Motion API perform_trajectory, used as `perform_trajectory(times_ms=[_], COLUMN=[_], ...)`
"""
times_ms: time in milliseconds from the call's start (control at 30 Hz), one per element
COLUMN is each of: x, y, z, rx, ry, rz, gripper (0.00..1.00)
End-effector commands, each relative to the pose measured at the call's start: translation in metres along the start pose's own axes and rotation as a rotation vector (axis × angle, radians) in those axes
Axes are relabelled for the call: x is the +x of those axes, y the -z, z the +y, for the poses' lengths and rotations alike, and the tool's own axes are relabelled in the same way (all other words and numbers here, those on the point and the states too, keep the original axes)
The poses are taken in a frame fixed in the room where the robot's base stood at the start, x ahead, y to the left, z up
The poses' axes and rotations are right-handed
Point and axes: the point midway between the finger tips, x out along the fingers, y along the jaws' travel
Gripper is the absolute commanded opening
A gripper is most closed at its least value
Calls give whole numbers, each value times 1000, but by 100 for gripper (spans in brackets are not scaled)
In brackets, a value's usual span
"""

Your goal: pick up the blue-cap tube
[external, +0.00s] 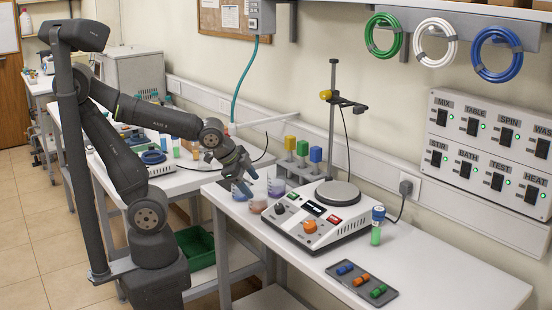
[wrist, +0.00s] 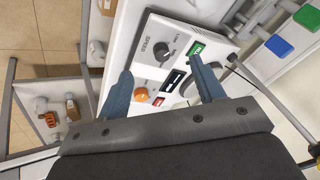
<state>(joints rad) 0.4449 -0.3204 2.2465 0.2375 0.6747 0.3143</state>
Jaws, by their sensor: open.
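A blue-cap tube (external: 377,226) with green contents stands upright on the white bench, right of the hotplate stirrer. I cannot make it out in the wrist view. My gripper (external: 245,178) is above the bench's left part, near the beakers and well left of the tube. In the wrist view my gripper (wrist: 165,82) has its two blue fingers spread apart with nothing between them. The stirrer panel shows beyond them.
The hotplate stirrer (external: 311,225) and its upright stand (external: 332,120) lie between my gripper and the tube. Beakers (external: 276,187) stand below my gripper. A dark tray (external: 345,284) holds blue, orange and green pieces. The bench's front right is clear.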

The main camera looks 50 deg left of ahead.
Motion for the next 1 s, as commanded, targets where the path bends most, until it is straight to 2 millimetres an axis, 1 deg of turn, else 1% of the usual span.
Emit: perform_trajectory(times_ms=[33,100,233,467,567,667,700,767,800,867,900,967,1000], x=[6,13,27,43,50,57,59,62,63,64,64,63,62], y=[9,22,42,20,7,-12,-20,-35,-45,-62,-74,-92,-106], z=[-5,-13,-25,-79,-107,-138,-151,-171,-183,-202,-214,-232,-243], rx=[41,101,198,-29,-134,-255,-304,-380,-428,-500,-549,-619,-663], ry=[8,22,46,122,165,217,239,275,299,337,363,404,431], rz=[-1,2,8,19,26,35,40,47,53,62,68,78,84], gripper=[62,62,62,62,62,62,62,62,62,62,62,62,62])
